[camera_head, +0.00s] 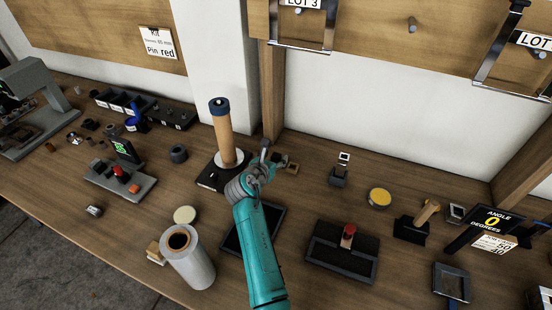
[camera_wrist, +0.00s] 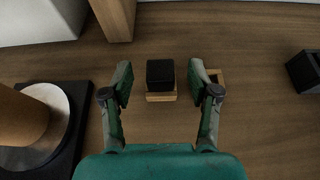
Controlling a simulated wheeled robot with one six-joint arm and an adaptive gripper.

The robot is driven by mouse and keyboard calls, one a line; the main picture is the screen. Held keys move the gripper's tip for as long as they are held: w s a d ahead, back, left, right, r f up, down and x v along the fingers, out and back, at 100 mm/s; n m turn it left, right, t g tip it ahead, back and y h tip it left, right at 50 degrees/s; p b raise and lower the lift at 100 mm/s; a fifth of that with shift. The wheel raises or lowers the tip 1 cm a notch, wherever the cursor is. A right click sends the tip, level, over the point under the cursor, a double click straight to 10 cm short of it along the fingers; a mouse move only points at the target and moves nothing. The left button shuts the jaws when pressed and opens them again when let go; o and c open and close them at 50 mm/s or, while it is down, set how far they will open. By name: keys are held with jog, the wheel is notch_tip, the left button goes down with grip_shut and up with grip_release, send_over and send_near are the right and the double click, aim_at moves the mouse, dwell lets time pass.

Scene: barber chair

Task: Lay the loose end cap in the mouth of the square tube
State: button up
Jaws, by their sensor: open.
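A small black block (camera_wrist: 160,73), which looks like the loose end cap, sits on a light wooden base (camera_wrist: 161,97) in the wrist view. In the head view the cap (camera_head: 280,158) is a small dark shape just right of my gripper (camera_head: 265,155). My gripper (camera_wrist: 160,85) is open, with one finger on each side of the cap and gaps to both. A dark, square, hollow piece, likely the square tube (camera_head: 338,177), stands farther right in the head view. Part of it (camera_wrist: 304,71) shows at the right edge of the wrist view.
A small wooden piece with a dark opening (camera_head: 293,168) lies right of the cap, partly behind my right finger in the wrist view. A tall tan roll (camera_head: 224,140) on a dark base stands left. A wooden post (camera_head: 272,90) rises behind.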

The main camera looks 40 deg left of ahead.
jog(key=shift+x, duration=1.05)
jog(key=c, duration=1)
jog(key=shift+r, duration=0.1)
jog(key=shift+c, duration=0.2)
